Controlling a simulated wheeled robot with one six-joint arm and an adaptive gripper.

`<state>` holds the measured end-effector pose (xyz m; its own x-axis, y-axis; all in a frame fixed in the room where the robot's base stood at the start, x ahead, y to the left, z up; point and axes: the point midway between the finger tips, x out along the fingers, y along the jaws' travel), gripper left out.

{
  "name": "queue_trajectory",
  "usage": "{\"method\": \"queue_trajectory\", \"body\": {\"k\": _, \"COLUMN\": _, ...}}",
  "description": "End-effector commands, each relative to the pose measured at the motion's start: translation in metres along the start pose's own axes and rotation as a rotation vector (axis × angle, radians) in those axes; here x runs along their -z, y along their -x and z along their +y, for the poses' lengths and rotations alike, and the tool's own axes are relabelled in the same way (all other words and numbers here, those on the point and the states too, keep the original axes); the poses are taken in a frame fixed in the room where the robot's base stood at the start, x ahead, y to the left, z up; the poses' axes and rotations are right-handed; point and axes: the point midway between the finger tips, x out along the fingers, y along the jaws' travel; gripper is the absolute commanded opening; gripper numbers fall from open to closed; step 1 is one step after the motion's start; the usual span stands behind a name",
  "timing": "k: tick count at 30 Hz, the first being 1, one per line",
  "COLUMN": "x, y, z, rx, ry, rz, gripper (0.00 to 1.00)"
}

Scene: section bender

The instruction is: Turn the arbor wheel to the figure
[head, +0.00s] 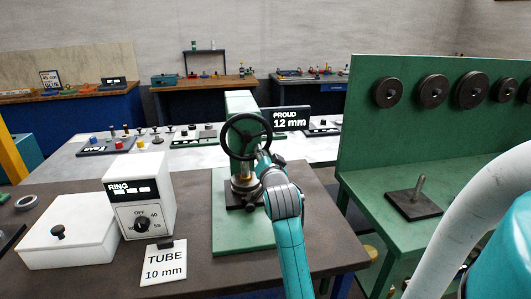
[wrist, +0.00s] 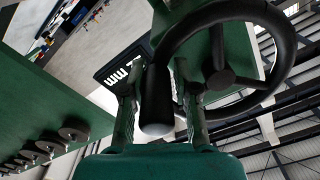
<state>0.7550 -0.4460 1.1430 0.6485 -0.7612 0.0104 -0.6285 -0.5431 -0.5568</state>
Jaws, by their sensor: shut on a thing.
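The black arbor wheel (head: 246,136), with a rim and spokes, is on the green press (head: 240,104) over its green base plate. In the wrist view the wheel (wrist: 221,76) fills the upper right. My gripper (head: 264,160) is at the wheel's lower right. In the wrist view my gripper (wrist: 159,112) has one finger on each side of the dark wheel handle (wrist: 157,98) and is shut on it. A black display (head: 290,120) behind the press reads "PROUD 12 mm". A white card (head: 163,262) at the front reads "TUBE 10 mm".
A white RING box (head: 141,205) with a dial and a lidded white box (head: 62,235) stand left of the press. A green bench with a tall panel (head: 420,130) holding black discs closes off the right. Tables with small items stand behind.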

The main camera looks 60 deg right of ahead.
Motion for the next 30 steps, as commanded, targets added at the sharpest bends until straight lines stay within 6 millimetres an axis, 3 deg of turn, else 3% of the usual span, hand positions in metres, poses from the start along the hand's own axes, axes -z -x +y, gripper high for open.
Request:
{"method": "queue_trajectory", "body": {"k": 1, "x": -0.0089, "y": -0.0011, "z": 0.0088, "rx": -0.022, "ry": -0.003, "rz": -0.019, "gripper": 0.0}}
{"method": "queue_trajectory", "body": {"k": 15, "x": -0.0104, "y": -0.0011, "z": 0.0077, "rx": -0.02, "ry": -0.015, "rz": -0.021, "gripper": 0.0}}
{"method": "queue_trajectory", "body": {"k": 16, "x": -0.0104, "y": -0.0011, "z": 0.0076, "rx": -0.02, "ry": -0.015, "rz": -0.021, "gripper": 0.37}}
{"method": "queue_trajectory", "body": {"k": 18, "x": -0.01, "y": -0.001, "z": 0.007, "rx": -0.018, "ry": -0.016, "rz": -0.02, "gripper": 0.5}}
{"method": "queue_trajectory", "body": {"k": 30, "x": -0.0065, "y": -0.0003, "z": 0.0027, "rx": -0.008, "ry": -0.019, "rz": -0.012, "gripper": 0.5}}
